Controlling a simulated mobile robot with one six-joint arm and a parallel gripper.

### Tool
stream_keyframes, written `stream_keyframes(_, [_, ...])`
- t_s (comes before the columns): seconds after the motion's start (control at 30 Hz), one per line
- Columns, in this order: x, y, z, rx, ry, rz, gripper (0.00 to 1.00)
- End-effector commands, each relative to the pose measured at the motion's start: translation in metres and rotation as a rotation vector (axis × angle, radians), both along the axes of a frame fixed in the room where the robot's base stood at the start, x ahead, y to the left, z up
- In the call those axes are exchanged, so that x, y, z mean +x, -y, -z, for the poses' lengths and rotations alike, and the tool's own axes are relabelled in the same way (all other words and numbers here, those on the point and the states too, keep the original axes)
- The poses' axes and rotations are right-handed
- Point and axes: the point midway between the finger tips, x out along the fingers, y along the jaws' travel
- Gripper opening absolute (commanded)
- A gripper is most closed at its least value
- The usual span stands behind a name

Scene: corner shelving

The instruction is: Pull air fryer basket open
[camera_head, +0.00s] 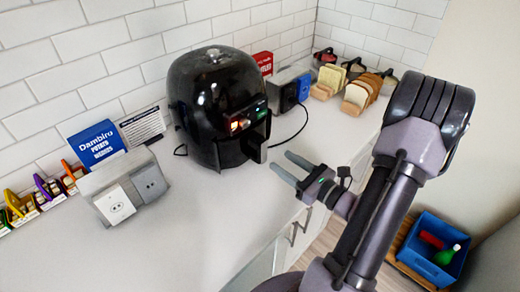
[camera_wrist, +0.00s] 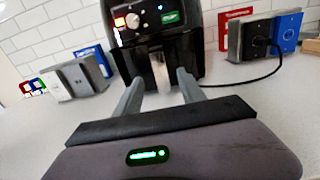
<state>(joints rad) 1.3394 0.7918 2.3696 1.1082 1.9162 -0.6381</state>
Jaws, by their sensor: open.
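The air fryer (camera_head: 217,100) is black and rounded and stands on the white counter near the tiled wall. Its basket handle (camera_head: 254,145) sticks out from the lower front. In the wrist view the air fryer (camera_wrist: 153,25) fills the top middle, and its handle (camera_wrist: 161,73) shows beyond the fingertips. The basket looks shut. My gripper (camera_head: 282,166) is open and empty, to the right of the handle and apart from it in the head view. In the wrist view my gripper (camera_wrist: 160,88) has its two grey fingers on either side of the handle's line; contact is not visible.
A double socket box (camera_head: 130,196) stands left of the air fryer, with a blue Dambiru box (camera_head: 96,144) behind it. A grey and blue outlet unit (camera_head: 287,88) with a cable, and bread slices (camera_head: 362,92), stand to the right. The counter front is clear.

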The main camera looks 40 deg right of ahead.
Motion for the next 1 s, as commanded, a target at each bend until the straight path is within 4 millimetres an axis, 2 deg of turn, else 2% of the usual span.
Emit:
stream_keyframes(0.1, [0.036,-0.005,0.002,-0.002,0.0,-0.008,0.47])
stream_keyframes(0.3, [0.077,-0.007,0.001,-0.002,-0.001,-0.006,0.47])
stream_keyframes(0.5, [0.092,-0.008,0.0,0.0,0.0,-0.003,0.47])
stream_keyframes(0.73, [0.092,-0.008,0.0,0.0,0.0,-0.003,0.47])
stream_keyframes(0.9, [0.092,-0.008,0.0,0.0,-0.001,-0.003,0.14])
stream_keyframes(0.97, [0.092,-0.008,0.0,0.0,-0.001,-0.003,0.02])
stream_keyframes(1.0, [0.092,-0.008,0.0,0.0,-0.001,-0.003,0.0])
